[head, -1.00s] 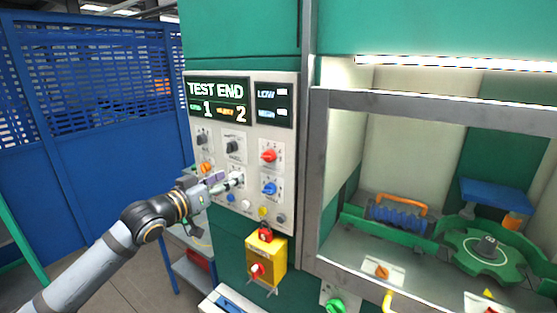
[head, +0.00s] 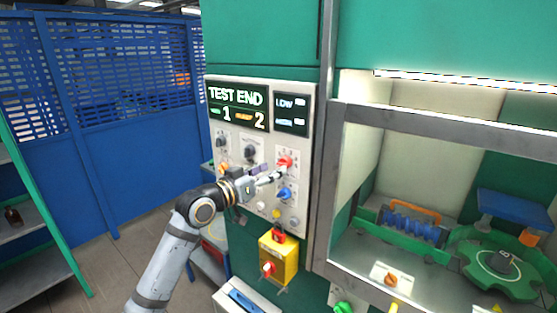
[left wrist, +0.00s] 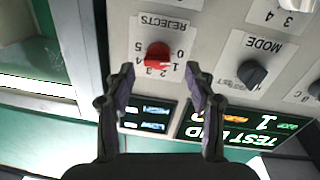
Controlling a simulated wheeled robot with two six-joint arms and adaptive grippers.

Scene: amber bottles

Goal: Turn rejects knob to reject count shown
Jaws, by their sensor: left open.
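The red rejects knob (head: 285,161) is on the grey control panel (head: 309,140). In the left wrist view, which is upside down, the knob (left wrist: 157,53) sits under the word REJECTS within a ring of numbers from 0 to 5. Its pointer setting is hard to read. The display (head: 237,106) reads TEST END, with 1 by a green label and 2 by an orange one. My left gripper (left wrist: 160,78) is open, its fingertips on either side of and just short of the knob; the gripper (head: 280,174) also shows in the head view. My right gripper is out of view.
A black MODE knob (left wrist: 252,74) sits beside the rejects knob. A blue knob (head: 285,193) is below it. A grey-framed machine bay stands right; blue mesh fencing (head: 85,150) stands left.

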